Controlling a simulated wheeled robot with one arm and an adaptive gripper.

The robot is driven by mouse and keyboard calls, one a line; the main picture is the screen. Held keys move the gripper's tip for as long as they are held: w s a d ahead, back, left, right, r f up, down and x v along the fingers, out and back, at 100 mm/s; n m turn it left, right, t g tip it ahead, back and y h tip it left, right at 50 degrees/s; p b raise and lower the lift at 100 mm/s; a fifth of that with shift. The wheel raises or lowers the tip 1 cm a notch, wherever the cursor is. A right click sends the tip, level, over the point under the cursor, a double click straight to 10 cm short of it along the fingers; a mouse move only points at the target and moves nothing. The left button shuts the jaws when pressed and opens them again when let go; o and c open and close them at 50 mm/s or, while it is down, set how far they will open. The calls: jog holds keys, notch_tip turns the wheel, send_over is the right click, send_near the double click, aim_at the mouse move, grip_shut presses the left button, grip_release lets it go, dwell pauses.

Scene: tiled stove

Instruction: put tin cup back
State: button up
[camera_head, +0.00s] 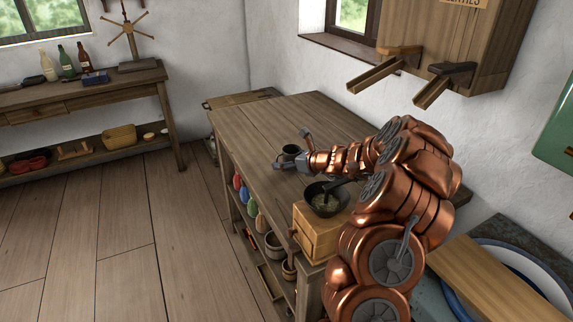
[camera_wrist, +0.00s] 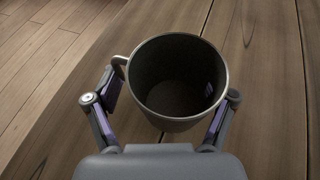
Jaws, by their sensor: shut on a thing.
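The tin cup (camera_wrist: 177,80) is a dark grey metal cup with a lighter rim and a handle on its left in the wrist view. It stands upright between the two fingers of my gripper (camera_wrist: 165,112), which is shut on it. The inside of the cup looks empty. In the head view the small cup (camera_head: 291,152) is at the end of my copper arm, over the wooden worktable (camera_head: 262,115). My gripper (camera_head: 290,160) partly hides it there. I cannot tell whether its base touches the tabletop.
A wooden box grinder (camera_head: 318,236) with a dark bowl (camera_head: 327,199) stands at the table's near end, close under my arm. Two wooden chutes (camera_head: 375,76) jut from a wall cabinet (camera_head: 462,40) above. Shelves below the table hold coloured items and pots. The tabletop's far part is clear.

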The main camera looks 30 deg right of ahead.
jog(key=shift+f, duration=0.6)
jog(key=shift+f, duration=0.15)
jog(key=o, duration=1.2)
jog(key=shift+c, duration=0.2)
jog(key=shift+s+d+r, duration=0.15)
jog(key=shift+s+r, duration=0.05)
jog(key=shift+r, duration=0.05)
jog(key=v, duration=1.1)
jog(key=shift+s+r, duration=0.1)
jog(key=shift+s, duration=0.2)
